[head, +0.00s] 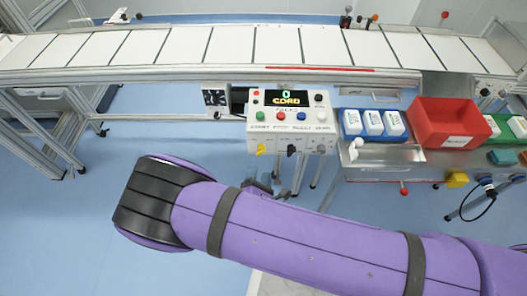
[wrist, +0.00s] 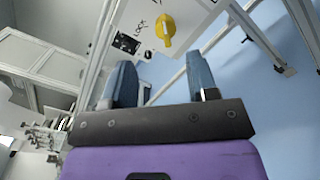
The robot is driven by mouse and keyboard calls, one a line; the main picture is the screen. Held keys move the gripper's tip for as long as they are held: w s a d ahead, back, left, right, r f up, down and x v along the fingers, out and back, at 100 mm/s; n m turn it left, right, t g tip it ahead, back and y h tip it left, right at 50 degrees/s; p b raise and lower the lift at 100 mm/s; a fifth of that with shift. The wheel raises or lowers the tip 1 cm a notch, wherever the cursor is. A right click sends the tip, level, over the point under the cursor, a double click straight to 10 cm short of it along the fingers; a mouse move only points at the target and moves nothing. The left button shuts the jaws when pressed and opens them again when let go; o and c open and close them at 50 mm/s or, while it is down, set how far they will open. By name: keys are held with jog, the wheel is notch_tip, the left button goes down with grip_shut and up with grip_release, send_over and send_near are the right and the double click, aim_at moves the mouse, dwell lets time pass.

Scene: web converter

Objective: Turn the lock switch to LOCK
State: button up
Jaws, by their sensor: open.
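A white control box (head: 270,133) hangs below the conveyor in the head view, with a lit display, coloured buttons and a lower row of knobs. One knob is yellow (head: 262,149) and another is dark (head: 291,150). The wrist view shows the yellow knob (wrist: 166,28) on a white face, beyond and slightly above the fingertips; a black part (wrist: 127,43) lies left of it. The labels are too small to tell which knob is the lock switch. My gripper (wrist: 160,62) is open and empty, apart from the knob. In the head view my arm mostly hides it.
A long conveyor (head: 230,46) with white panels crosses the back. To the right, a bench holds a red bin (head: 449,122) and a blue tray of white bottles (head: 374,123). Metal frame bars (wrist: 218,38) pass close to the right finger. Blue floor is open at the left.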

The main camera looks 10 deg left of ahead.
aim_at(259, 152)
jog(key=shift+n+y, duration=0.4)
jog(key=x, duration=0.3)
jog(key=f+x, duration=0.1)
jog(key=x, duration=0.2)
jog(key=f+x, duration=0.1)
jog(key=x, duration=0.2)
jog(key=shift+w+a, duration=0.25)
jog(key=shift+w, duration=0.1)
jog(key=c, duration=0.8)
jog(key=shift+c, duration=0.2)
